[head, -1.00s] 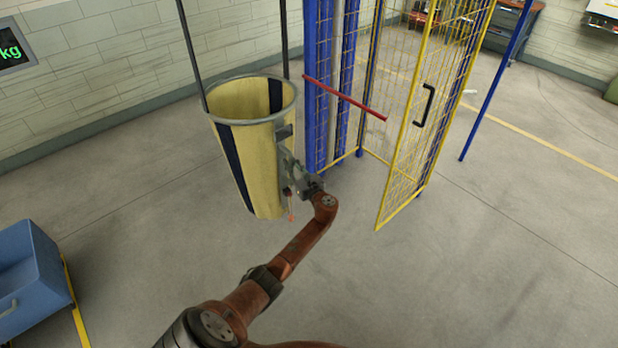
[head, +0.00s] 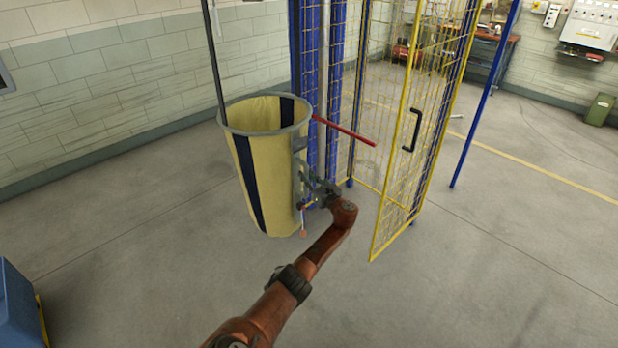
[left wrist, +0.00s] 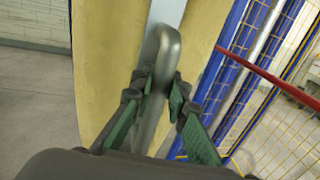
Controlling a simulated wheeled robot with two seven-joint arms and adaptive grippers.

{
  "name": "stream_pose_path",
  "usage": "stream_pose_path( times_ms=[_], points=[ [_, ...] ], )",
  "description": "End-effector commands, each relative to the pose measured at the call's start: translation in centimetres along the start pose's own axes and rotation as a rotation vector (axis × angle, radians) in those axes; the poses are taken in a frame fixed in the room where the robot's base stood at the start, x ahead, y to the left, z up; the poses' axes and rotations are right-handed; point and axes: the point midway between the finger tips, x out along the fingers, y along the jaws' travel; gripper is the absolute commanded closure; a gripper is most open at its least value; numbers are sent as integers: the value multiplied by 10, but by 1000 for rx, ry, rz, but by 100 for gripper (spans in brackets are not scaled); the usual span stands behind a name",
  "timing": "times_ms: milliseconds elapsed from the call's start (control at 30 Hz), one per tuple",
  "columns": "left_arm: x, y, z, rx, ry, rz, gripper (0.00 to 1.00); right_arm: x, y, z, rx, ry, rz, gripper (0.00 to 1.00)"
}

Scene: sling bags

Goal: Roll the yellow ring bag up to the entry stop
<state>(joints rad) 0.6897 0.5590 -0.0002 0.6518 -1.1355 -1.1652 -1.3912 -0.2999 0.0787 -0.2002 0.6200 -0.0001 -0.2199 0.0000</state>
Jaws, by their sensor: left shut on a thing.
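The yellow ring bag (head: 268,175) hangs upright left of centre in the head view, with dark vertical stripes and a grey ring (head: 229,122) around its open top. My left gripper (head: 312,188) is at the bag's right side. In the left wrist view its green fingers (left wrist: 160,92) are closed around a grey metal handle (left wrist: 165,50) in front of the yellow cloth (left wrist: 105,60). A red bar (head: 345,131) reaches from near the bag's rim towards the yellow mesh gate. I cannot tell whether it is the entry stop. My right gripper is not in view.
A yellow mesh gate (head: 420,130) with a black handle stands open right of the bag, beside blue posts (head: 309,80). A blue bin (head: 15,310) is at the lower left. The floor around the bag's left and front is clear.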

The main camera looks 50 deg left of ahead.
Motion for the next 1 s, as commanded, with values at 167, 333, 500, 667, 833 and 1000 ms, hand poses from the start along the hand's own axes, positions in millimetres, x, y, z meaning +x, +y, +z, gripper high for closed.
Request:
stream_pose_path(
  times_ms=[167,333,500,667,833,1000],
  points=[
    [1,0,1,-1,-1,1,82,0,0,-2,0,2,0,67],
    [0,-1,1,0,0,0,70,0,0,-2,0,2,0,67],
    [-1,-2,0,0,0,-2,67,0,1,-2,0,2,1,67],
    [-2,-2,0,0,0,-2,67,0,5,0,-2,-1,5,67],
    [-16,-2,-1,-1,0,-4,67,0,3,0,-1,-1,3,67],
    [-50,-2,-1,-3,1,-6,67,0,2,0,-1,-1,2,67]
  ],
)
